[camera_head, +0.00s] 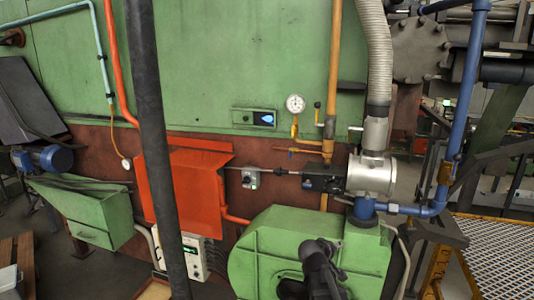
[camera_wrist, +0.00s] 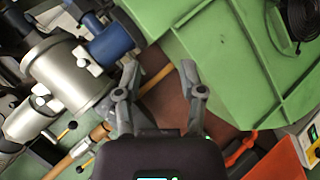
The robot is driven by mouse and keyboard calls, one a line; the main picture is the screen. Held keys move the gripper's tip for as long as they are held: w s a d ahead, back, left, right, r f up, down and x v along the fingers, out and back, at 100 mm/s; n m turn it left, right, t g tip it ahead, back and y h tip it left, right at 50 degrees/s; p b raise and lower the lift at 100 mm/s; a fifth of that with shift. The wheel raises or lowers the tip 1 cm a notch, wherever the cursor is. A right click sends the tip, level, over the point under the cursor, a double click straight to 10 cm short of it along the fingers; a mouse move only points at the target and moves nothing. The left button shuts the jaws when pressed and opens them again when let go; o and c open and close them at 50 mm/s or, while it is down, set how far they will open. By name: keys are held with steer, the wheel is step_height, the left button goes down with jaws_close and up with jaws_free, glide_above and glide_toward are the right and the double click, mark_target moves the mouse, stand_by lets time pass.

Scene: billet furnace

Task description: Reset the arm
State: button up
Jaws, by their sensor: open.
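My gripper (camera_wrist: 160,72) shows in the wrist view, its two grey fingers spread apart. It is open, with nothing held between the fingertips. A yellow pipe (camera_wrist: 157,80) and the red-brown wall show behind the gap; I cannot tell how far away they are. In the head view a dark jointed part of my arm (camera_head: 321,268) stands in front of the green blower housing (camera_head: 262,250) at the bottom. The fingers cannot be made out there.
An orange box (camera_head: 186,190) is on the left, above a white control box (camera_head: 196,258). A yellow-edged grating (camera_head: 500,255) lies at lower right.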

steer(key=s+a+f+m+g+y+b, duration=0.1)
steer(key=s+a+f+m+g+y, duration=0.1)
steer(key=s+f, duration=0.4)
steer(key=s+a+f+m+g+y+b, duration=0.1)
steer(key=s+a+f+g+y, duration=0.3)
steer(key=s, duration=1.1)
steer(key=shift+f+m+g+y, duration=0.7)
steer(key=shift+f+g+y, duration=0.25)
steer(key=shift+g, duration=0.45)
